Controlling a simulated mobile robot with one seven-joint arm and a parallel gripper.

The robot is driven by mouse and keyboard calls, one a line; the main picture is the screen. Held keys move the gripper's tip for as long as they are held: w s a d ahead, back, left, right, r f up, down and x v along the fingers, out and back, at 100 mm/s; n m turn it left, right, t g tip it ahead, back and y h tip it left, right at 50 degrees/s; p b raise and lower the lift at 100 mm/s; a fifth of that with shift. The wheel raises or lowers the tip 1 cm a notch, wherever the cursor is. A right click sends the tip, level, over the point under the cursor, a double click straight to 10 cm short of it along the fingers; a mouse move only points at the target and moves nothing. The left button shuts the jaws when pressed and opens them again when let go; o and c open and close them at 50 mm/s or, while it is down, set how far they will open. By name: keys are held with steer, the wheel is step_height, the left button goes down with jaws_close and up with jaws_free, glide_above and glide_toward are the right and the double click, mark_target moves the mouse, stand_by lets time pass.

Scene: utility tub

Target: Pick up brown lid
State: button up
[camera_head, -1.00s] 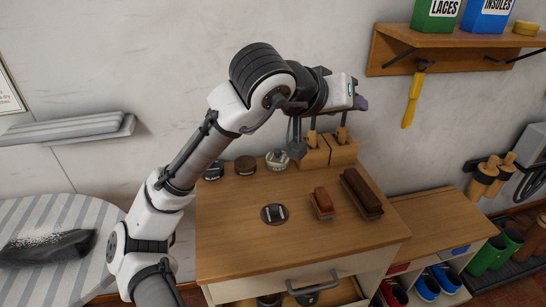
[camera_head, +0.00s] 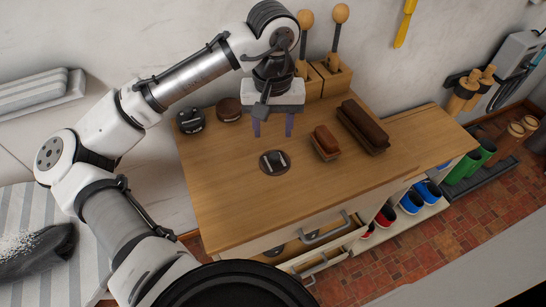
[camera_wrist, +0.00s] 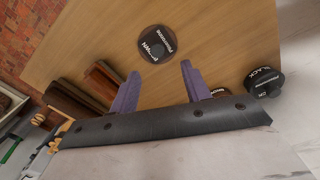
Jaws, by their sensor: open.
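A round dark brown lid (camera_head: 274,162) with white lettering lies flat on the wooden bench top (camera_head: 215,190). In the wrist view the lid (camera_wrist: 157,43) reads "BROWN" and appears beyond the fingertips. My gripper (camera_head: 273,132) points down with two purple fingers spread and nothing between them. In the head view it appears above and slightly behind the lid, apart from it. In the wrist view my gripper (camera_wrist: 160,72) also shows open, and its body partly covers another tin.
A black tin (camera_head: 190,121) and a brown tin (camera_head: 229,109) stand at the back left. A small brush (camera_head: 325,142) and a large brush (camera_head: 363,126) lie right of the lid. Wooden blocks (camera_head: 329,79) with upright handles stand behind. The bench's front left is clear.

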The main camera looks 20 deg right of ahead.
mark_target(275, 155)
steer(key=f, duration=0.9)
steer(key=shift+s+d+p, duration=0.1)
steer(key=shift+d+p, duration=0.1)
steer(key=shift+p, duration=0.1)
steer(key=shift+c, duration=0.2)
jaws_close()
